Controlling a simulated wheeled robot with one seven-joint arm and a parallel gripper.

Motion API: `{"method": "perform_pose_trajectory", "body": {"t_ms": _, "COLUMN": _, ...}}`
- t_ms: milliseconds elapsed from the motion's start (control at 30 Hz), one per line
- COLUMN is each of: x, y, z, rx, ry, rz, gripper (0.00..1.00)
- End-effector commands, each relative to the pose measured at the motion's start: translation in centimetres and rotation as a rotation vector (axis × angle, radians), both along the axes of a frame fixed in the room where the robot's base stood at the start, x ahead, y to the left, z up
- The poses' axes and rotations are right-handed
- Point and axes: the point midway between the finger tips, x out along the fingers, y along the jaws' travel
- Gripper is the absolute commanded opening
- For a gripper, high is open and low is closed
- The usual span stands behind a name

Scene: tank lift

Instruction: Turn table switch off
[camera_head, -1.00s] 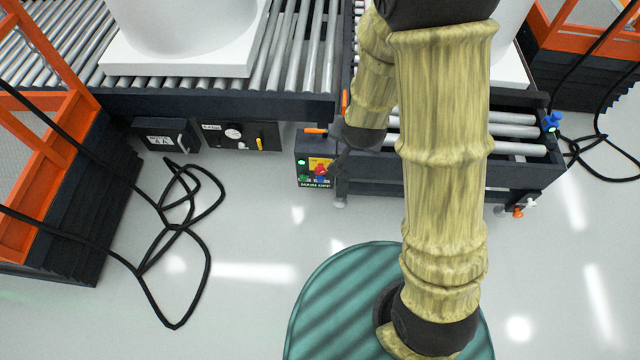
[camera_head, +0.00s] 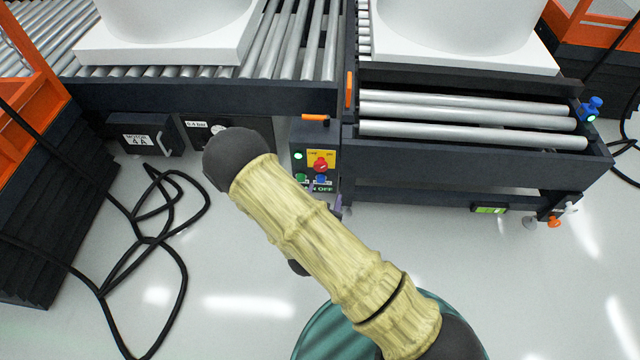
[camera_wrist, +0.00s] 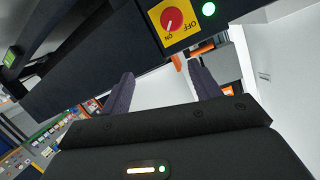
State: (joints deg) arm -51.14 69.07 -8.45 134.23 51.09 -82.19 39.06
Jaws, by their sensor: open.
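The switch is a red rotary knob on a yellow plate. It is on the dark control panel (camera_head: 315,160) at the middle of the head view, and the wrist view shows the knob (camera_wrist: 172,19) close up at the top edge. The plate's ON and OFF marks look upside down there, and the knob's white mark appears to point towards ON. My gripper (camera_wrist: 160,72) is open, with nothing between its two dark purple fingers. In the wrist view its fingertips show below the knob, apart from it. In the head view my arm hides most of the gripper.
A green lamp (camera_head: 299,156) is lit beside the knob, with green and blue buttons below. A roller table (camera_head: 470,155) carrying a white tank stands at the right, and a roller conveyor (camera_head: 290,50) at the left. Black cables (camera_head: 150,240) lie on the floor.

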Motion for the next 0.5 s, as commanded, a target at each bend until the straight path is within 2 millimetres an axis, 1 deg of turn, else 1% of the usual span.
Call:
{"method": "perform_pose_trajectory", "body": {"t_ms": 33, "x": -0.6, "y": 0.4, "z": -3.2, "rx": -0.018, "ry": -0.040, "rz": 0.023, "gripper": 0.63}}
{"method": "perform_pose_trajectory", "body": {"t_ms": 100, "x": -1.3, "y": 0.9, "z": -4.8, "rx": -0.036, "ry": -0.106, "rz": 0.053, "gripper": 0.63}}
{"method": "perform_pose_trajectory", "body": {"t_ms": 200, "x": -2.2, "y": 1.6, "z": -6.5, "rx": -0.054, "ry": -0.186, "rz": 0.094, "gripper": 0.63}}
{"method": "perform_pose_trajectory", "body": {"t_ms": 300, "x": -2.8, "y": 2.0, "z": -7.2, "rx": -0.066, "ry": -0.236, "rz": 0.123, "gripper": 0.63}}
{"method": "perform_pose_trajectory", "body": {"t_ms": 500, "x": -3.1, "y": 2.2, "z": -7.0, "rx": -0.068, "ry": -0.262, "rz": 0.135, "gripper": 0.63}}
